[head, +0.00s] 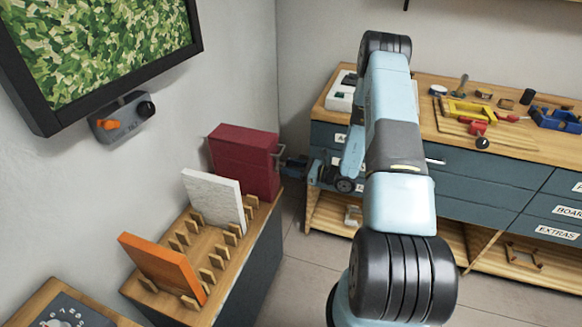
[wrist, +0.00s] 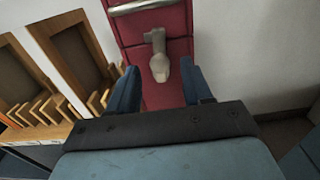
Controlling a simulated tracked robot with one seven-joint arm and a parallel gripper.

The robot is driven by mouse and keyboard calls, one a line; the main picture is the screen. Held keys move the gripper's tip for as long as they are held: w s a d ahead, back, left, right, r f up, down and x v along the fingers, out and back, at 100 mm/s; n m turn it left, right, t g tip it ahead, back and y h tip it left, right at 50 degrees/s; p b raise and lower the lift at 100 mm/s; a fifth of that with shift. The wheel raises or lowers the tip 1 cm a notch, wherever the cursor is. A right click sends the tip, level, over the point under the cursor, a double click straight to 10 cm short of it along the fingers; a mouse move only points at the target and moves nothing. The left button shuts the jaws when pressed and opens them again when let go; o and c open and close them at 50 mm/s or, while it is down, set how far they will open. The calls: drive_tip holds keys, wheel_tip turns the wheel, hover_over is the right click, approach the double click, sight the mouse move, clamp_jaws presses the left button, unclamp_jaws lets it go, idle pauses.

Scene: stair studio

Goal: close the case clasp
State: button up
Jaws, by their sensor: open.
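The dark red case (head: 243,158) stands upright at the far end of a low wooden-topped cabinet; its red face (wrist: 122,30) also fills the top middle of the wrist view. The grey metal clasp (wrist: 158,62) sits on that face, below the silver handle (wrist: 143,6), with its pale rounded end toward me. I cannot tell how far it stands out from the case. My gripper (head: 290,165) is beside the case's right side in the head view. In the wrist view my gripper (wrist: 158,76) is open, its blue fingers on either side of the clasp, with gaps showing.
A white panel (head: 214,198) and an orange panel (head: 163,264) stand in wooden slots (head: 208,277) on the cabinet. A workbench (head: 500,140) with tools stands at the right. A screen (head: 100,45) and a small grey box (head: 122,116) are on the left wall.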

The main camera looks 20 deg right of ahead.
drive_tip(key=shift+w+a, duration=0.3)
drive_tip(key=shift+a, duration=0.1)
clamp_jaws()
